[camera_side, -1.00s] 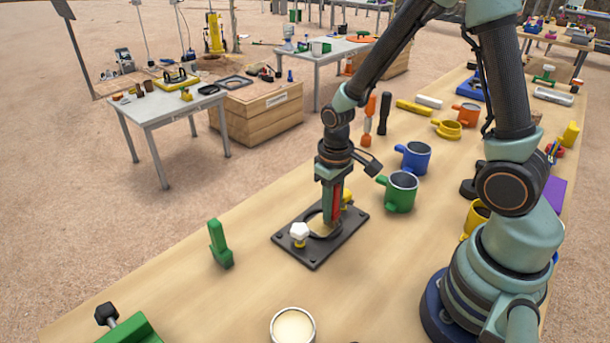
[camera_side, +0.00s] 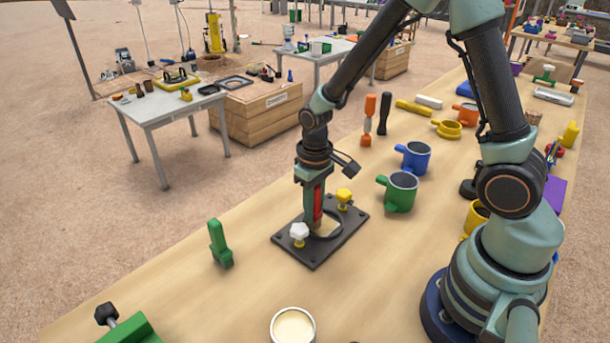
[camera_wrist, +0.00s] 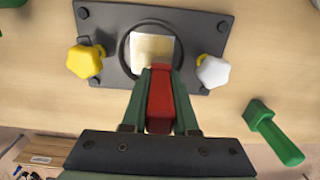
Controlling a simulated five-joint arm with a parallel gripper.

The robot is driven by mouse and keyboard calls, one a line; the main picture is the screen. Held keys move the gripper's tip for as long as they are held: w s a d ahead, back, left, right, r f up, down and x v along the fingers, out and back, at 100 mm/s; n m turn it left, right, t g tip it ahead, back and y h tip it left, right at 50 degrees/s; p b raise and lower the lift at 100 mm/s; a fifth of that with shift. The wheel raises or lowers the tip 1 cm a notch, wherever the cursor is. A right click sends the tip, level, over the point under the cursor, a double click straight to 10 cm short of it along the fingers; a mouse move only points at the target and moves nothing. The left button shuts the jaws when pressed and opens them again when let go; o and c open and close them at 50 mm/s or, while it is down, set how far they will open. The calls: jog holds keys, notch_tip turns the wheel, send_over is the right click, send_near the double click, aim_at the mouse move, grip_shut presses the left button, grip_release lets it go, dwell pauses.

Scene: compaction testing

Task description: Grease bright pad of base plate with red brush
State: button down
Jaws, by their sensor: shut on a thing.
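The dark base plate (camera_side: 318,258) lies flat on the bench, with a yellow knob (camera_side: 344,197) and a white knob (camera_side: 299,232) on opposite sides of its round ring. In the wrist view, a bright square pad (camera_wrist: 152,50) shows inside the ring (camera_wrist: 124,62). My gripper (camera_side: 314,208) points down over the plate, shut on the red brush (camera_side: 318,206). The brush also shows between the fingers in the wrist view (camera_wrist: 160,100). Its tip is at the near edge of the pad in that view; whether it touches I cannot tell.
A round can of pale cream stuff (camera_side: 293,326) stands at the front. A green tool (camera_side: 220,244) lies left of the plate. Green (camera_side: 399,194) and blue (camera_side: 414,158) mugs stand behind it, right. The bench between plate and can is clear.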

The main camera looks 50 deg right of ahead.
jog(key=shift+s+a+f, duration=0.1)
jog(key=shift+s+a, duration=0.05)
jog(key=shift+s, duration=1.4)
jog(key=shift+s+d, duration=0.15)
jog(key=shift+d, duration=0.6)
jog(key=shift+s+d, duration=0.1)
jog(key=shift+d, duration=0.65)
jog(key=shift+w+d, duration=0.1)
jog(key=shift+w, duration=1.65)
